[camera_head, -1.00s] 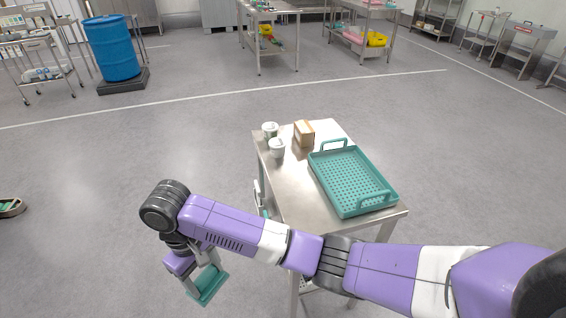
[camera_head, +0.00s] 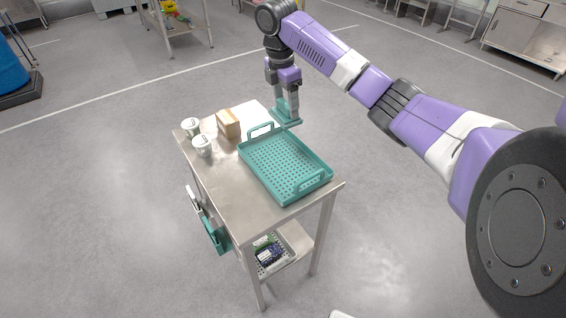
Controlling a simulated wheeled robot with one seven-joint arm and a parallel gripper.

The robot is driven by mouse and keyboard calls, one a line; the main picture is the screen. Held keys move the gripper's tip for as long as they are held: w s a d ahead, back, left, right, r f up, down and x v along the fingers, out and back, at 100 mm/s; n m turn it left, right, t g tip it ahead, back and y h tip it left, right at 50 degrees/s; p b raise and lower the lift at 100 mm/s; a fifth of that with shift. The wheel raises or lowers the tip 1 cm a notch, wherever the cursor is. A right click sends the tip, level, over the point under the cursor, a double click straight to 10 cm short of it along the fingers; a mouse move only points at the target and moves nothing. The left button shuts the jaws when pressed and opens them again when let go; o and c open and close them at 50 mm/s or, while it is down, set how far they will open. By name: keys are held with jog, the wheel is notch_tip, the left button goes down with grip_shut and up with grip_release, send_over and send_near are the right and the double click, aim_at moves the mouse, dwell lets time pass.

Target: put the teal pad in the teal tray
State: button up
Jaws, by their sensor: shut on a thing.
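The teal tray (camera_head: 321,184) is a shallow perforated tray with two raised handles, lying on the right part of a steel table. It looks empty. My gripper (camera_head: 286,108) points down and is shut on the teal pad (camera_head: 289,119). The pad is held in the air near the tray's far right edge, and seems to be beyond or over that edge; the exact height is hard to tell. The fingers hide part of the pad.
On the steel table (camera_head: 222,179), two white cups (camera_head: 203,145) and a cardboard box (camera_head: 228,123) stand left of the tray. A lower shelf (camera_head: 290,253) holds small items. Teal and white things hang at the table's left side. Open floor surrounds the table.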

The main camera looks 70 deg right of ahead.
jog(key=shift+s+d+r, duration=0.4)
jog(key=shift+s+d, duration=0.1)
jog(key=shift+d, duration=0.1)
jog(key=shift+s+d+f, duration=0.1)
jog(key=shift+d+f, duration=0.05)
send_over(292, 160)
jog(key=f, duration=1.9)
jog(key=shift+a+f, duration=0.2)
jog(key=shift+f, duration=0.2)
jog(key=o, duration=1.7)
